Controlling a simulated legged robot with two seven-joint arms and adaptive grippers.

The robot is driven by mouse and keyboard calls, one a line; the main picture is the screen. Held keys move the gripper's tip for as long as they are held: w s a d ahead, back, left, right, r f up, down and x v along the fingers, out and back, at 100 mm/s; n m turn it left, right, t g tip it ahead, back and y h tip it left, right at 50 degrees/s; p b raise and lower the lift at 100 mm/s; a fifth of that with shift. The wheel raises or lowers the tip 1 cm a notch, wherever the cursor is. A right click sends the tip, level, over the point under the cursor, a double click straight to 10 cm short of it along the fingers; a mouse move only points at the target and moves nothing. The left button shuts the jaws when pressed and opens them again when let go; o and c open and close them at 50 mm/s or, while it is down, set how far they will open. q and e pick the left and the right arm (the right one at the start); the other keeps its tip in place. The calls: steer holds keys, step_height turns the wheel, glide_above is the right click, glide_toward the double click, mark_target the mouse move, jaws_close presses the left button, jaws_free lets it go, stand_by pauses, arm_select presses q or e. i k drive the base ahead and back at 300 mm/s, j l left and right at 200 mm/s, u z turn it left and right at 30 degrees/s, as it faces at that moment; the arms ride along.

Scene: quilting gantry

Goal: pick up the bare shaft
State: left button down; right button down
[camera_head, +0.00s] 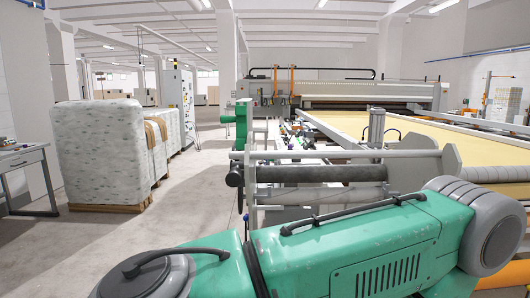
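Several horizontal bars lie across the near end of the gantry in the head view. A thin light grey bar (335,154) runs along the top. Below it is a darker grey bar (325,173) with a black end at the left. A paler bar (325,193) lies under that one. All look free of fabric, and I cannot tell for sure which is the bare shaft. A rounded grey end plate stands at their right side. Neither my left nor my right gripper shows in this view.
The long quilting machine (340,92) stands behind, with a pale yellow bed (450,150) at the right. Wrapped pallet stacks (100,150) stand on the left, with a table (22,160) at the far left edge. Clear concrete floor (205,190) lies between pallets and machine.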

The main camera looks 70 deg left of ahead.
mark_target(371, 153)
steer(key=u, duration=1.8)
steer(key=i+l+u, duration=0.15)
steer(key=l+u, duration=0.15)
steer(key=i+l+u, duration=0.1)
steer(key=l+u, duration=0.25)
